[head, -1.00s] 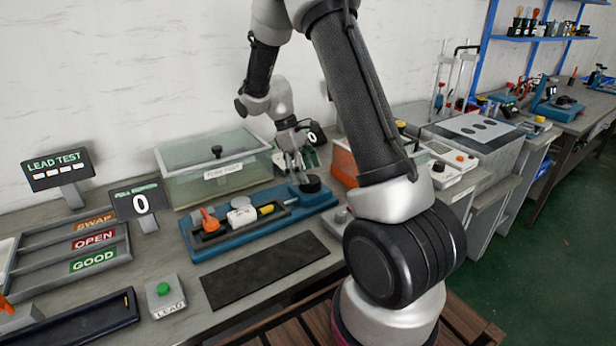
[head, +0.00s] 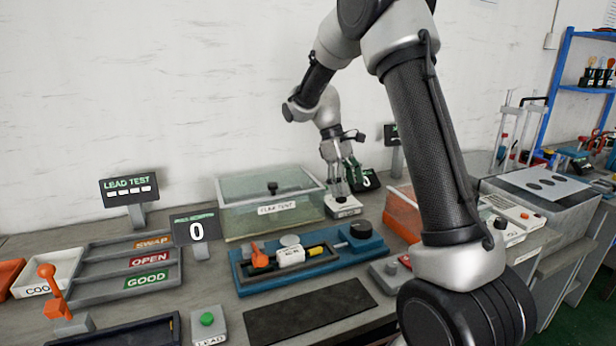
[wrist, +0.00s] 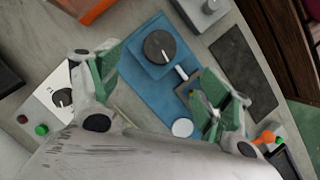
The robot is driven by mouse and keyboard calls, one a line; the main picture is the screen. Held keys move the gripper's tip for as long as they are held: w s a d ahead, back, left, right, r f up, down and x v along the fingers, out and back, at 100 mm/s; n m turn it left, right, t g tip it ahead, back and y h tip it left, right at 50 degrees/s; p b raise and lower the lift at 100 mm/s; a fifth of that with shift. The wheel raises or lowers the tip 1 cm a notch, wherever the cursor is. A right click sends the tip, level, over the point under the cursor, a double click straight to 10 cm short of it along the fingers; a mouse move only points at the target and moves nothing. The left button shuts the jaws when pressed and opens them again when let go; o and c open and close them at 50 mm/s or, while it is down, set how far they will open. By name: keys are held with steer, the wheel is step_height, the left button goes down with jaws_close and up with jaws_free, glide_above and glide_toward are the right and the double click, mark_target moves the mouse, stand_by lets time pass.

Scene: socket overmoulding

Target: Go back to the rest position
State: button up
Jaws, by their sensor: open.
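My gripper (head: 343,181) hangs fingers down above the bench, behind the blue fixture and to the right of the clear flash test box. It is open and empty. In the wrist view its two green-padded fingers (wrist: 160,95) stand wide apart, with the blue fixture (wrist: 148,88) below and between them. In the head view the blue fixture (head: 367,246) carries a black knob (head: 361,229), an orange lever (head: 259,256), a white labelled block (head: 291,256) and a yellow-tipped piece (head: 315,251).
The clear flash test box (head: 240,210) stands left of my gripper. A white box with a dial (wrist: 62,97) lies under it. A dark mat (head: 300,312) lies in front of the fixture. SWAP, OPEN and GOOD trays (head: 76,278) are at left. An orange-sided bin (head: 400,210) stands at right.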

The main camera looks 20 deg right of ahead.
steer(key=s+a+r+m+t+y, duration=0.1)
steer(key=s+r+m+t, duration=0.2)
steer(key=s, duration=1.1)
steer(key=s+a+r+m+t+y, duration=0.1)
steer(key=s+r+m+t, duration=0.3)
steer(key=s+r, duration=0.5)
steer(key=s+t, duration=0.1)
steer(key=s, duration=0.3)
steer(key=shift+s+y, duration=0.4)
stand_by(1.0)
